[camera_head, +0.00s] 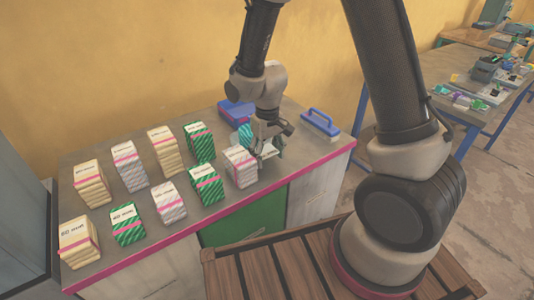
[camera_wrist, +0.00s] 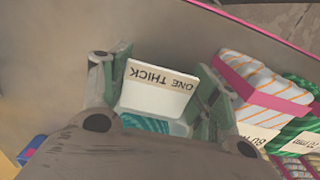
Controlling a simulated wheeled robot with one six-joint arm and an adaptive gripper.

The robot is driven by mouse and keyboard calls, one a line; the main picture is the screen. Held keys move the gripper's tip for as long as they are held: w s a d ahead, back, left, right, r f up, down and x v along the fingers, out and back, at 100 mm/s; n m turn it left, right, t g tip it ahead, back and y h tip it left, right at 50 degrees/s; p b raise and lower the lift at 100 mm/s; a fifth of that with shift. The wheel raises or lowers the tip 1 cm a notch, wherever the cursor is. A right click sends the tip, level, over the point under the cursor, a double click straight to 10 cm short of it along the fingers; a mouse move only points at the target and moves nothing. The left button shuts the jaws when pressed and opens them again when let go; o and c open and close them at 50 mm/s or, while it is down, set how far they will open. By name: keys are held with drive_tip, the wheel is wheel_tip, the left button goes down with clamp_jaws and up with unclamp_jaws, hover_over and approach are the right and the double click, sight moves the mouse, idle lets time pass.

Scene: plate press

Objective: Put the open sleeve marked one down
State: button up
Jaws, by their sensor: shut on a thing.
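In the wrist view, a small white sleeve (camera_wrist: 150,98) carries a cream label reading "ONE THICK", with teal wavy-patterned material showing at its lower edge. My gripper (camera_wrist: 160,85) has a finger on each side of it and is shut on it. In the head view, my gripper (camera_head: 267,148) is over the right part of the counter, just right of the nearest striped pack. My fingers and wrist mostly hide the sleeve there. I cannot tell whether its underside touches the counter.
Banded packs stand in two rows on the grey counter (camera_head: 215,222); a white-and-orange striped pack (camera_head: 240,167) is closest, also in the wrist view (camera_wrist: 262,85). A blue-handled tool (camera_head: 320,122) and a blue box (camera_head: 237,112) lie behind. Bare counter shows toward the right end.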

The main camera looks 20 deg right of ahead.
drive_tip(key=shift+f, duration=0.1)
drive_tip(key=o, duration=0.7)
